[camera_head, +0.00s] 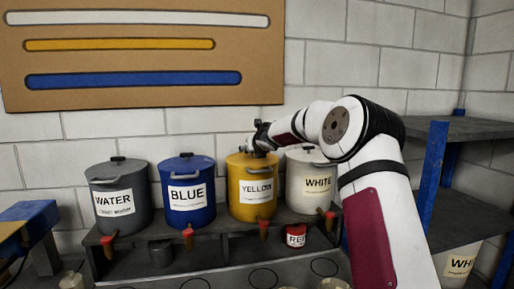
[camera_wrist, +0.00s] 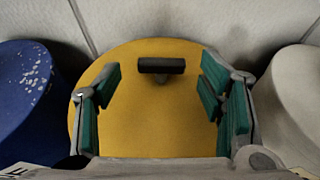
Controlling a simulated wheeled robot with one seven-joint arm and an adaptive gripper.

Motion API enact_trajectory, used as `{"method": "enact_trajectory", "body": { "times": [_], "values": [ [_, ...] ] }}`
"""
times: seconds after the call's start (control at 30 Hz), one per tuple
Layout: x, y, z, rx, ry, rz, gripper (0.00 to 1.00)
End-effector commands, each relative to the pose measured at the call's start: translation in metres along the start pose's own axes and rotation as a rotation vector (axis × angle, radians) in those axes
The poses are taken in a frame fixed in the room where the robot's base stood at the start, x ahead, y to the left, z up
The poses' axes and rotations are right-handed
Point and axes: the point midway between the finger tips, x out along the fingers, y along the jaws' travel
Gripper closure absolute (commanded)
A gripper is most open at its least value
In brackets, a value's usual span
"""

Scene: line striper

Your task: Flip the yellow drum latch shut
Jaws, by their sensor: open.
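The yellow drum (camera_head: 235,192), labelled "YELLOW", stands on a grey bench between the blue and white drums. My gripper (camera_head: 259,148) is over its top in the head view, and its fingers are hard to make out there. In the wrist view, the drum's yellow lid (camera_wrist: 155,125) lies below my gripper (camera_wrist: 160,88). The fingers, with teal pads, are wide apart and empty. A black T-shaped piece (camera_wrist: 161,65) stands on the lid near its far edge, between and slightly beyond the fingertips. I cannot tell whether it is the latch or a lid handle.
The blue drum (camera_head: 168,204) and the white drum (camera_head: 296,190) stand close on either side. The water drum (camera_head: 137,222) is farther left. Spigots with red tops line the bench front (camera_head: 215,248). A small red can (camera_head: 296,228) sits below. A blue-post shelf (camera_head: 432,180) stands right.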

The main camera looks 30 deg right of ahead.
Motion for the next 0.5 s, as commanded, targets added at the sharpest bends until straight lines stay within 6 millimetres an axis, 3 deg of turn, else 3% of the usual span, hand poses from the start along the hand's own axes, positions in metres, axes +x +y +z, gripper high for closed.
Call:
{"method": "enact_trajectory", "body": {
  "times": [0.5],
  "values": [
    [-0.079,0.001,0.001,-0.001,0.0,0.001,0.37]
  ]
}}
